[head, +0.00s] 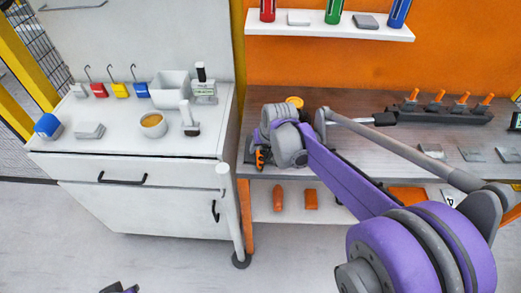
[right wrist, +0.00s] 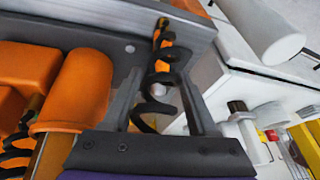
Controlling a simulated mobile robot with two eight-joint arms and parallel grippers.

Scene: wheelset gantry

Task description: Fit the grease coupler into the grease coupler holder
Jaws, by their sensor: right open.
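An orange piece with a black coil (head: 260,158) hangs at the left front edge of the wooden bench. It also shows in the right wrist view (right wrist: 162,60), between the finger tips. I cannot tell for sure whether this is the grease coupler or part of its holder. My right gripper (right wrist: 163,95) is open, its two grey fingers on either side of the coil with gaps visible. In the head view my right wrist hides much of this spot. My left gripper (head: 120,288) barely shows at the bottom edge, and its jaws cannot be made out.
The wooden bench (head: 345,105) has a dark rack with orange-topped pieces (head: 440,107) at the back right. Orange parts (head: 278,197) lie on the shelf below. The white cabinet (head: 130,170) with hooks, bin and cups stands close on the left, with a white post (head: 229,205) near the gap.

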